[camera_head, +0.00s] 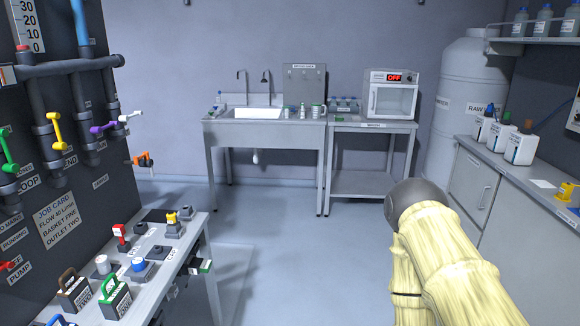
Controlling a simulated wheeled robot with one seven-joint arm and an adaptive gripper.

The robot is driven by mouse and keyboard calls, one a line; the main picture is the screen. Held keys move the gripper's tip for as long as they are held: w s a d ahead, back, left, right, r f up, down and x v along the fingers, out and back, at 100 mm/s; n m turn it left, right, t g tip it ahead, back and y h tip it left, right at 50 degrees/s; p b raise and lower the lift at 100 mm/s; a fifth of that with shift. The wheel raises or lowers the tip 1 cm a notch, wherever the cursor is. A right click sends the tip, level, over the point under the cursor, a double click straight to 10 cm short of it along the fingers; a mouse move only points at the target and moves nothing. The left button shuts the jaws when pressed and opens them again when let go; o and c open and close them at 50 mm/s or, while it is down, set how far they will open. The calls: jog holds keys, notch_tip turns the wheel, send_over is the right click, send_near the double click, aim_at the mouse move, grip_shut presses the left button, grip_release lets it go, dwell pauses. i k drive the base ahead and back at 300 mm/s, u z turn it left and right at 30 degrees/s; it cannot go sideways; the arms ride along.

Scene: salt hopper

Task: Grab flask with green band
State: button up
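I cannot pick out a flask with a green band for certain. Several small pale containers (303,112) stand on the counter by the sink at the back, too small for me to tell their bands. A small green item (340,119) lies on the bench right of them. My arm reaches in from the lower right, with pale, wood-like links and a dark grey round joint. No gripper fingers show, so I cannot see whether anything is held.
A control console (188,250) with switches and tags stands at the lower left, below pipes with coloured valve handles. A sink (258,113) and white oven (391,94) are at the back. White jugs (521,146) stand on the right bench. The middle floor is clear.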

aim_at(302, 114)
jog(key=i, duration=4.95)
jog(key=u, duration=2.35)
jog(key=i, duration=0.9)
jog(key=z, duration=1.25)
